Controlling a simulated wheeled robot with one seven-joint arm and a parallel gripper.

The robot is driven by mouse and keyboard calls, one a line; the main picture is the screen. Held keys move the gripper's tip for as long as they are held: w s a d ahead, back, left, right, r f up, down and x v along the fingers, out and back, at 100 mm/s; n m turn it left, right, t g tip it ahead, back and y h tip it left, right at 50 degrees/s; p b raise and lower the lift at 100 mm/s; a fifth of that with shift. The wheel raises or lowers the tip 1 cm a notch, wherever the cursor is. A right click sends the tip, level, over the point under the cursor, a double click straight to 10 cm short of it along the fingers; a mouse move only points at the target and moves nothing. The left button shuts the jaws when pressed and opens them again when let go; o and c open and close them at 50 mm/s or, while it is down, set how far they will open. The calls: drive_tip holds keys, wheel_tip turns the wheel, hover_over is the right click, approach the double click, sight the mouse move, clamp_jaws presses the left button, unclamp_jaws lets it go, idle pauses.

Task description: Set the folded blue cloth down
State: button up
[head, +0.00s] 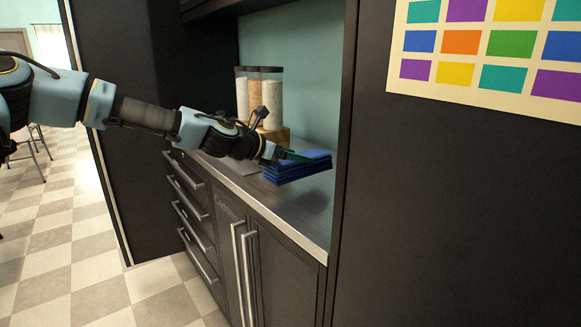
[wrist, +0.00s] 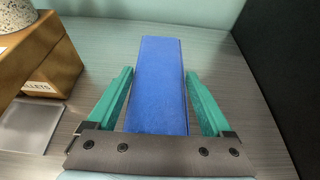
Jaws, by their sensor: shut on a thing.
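The folded blue cloth (head: 297,169) is a flat stack of layers, low over the right part of the counter (head: 300,215). In the wrist view the cloth (wrist: 160,95) runs lengthwise between the two green fingers, roughly level. My gripper (head: 292,156) is shut on it, with one finger on each long side; the gripper also shows in the wrist view (wrist: 159,76). I cannot tell whether the cloth's underside touches the counter. Its near end is hidden behind the gripper's palm in the wrist view.
Several clear containers (head: 258,92) of grain stand at the back of the counter by a wooden box (wrist: 45,55). A clear flat piece (wrist: 30,125) lies before the box. A dark side panel (wrist: 285,60) bounds the right. Bare counter surrounds the cloth.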

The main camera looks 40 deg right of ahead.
sight(294, 172)
drive_tip(key=shift+f+p, duration=0.35)
drive_tip(key=shift+f, duration=2.05)
drive_tip(key=o, duration=1.3)
drive_tip(key=b+v, duration=0.2)
drive_tip(key=v, duration=1)
drive_tip(key=shift+a+b, duration=0.1)
drive_tip(key=shift+b, duration=0.2)
